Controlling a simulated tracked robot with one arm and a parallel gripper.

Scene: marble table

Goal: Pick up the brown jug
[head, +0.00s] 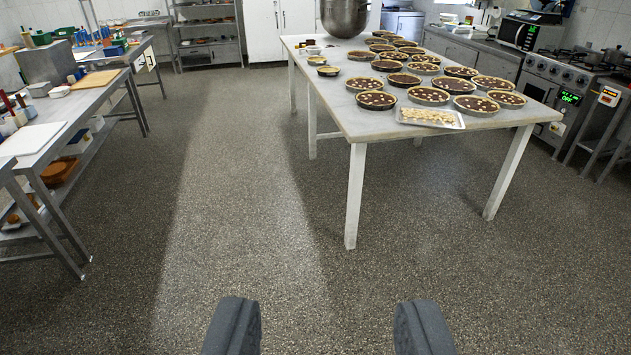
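I cannot make out a brown jug in the head view. My gripper (326,308) shows at the bottom edge as two dark grey fingers set wide apart. It is open, with only the speckled floor visible between the fingers. It is touching nothing that I can see.
A white table (354,138) bears several chocolate tarts (376,100), a tray of pale pieces (430,117) and a large metal bowl (344,16). Metal benches (65,105) stand left. An oven (560,92) stands right. The speckled floor (240,190) ahead is clear.

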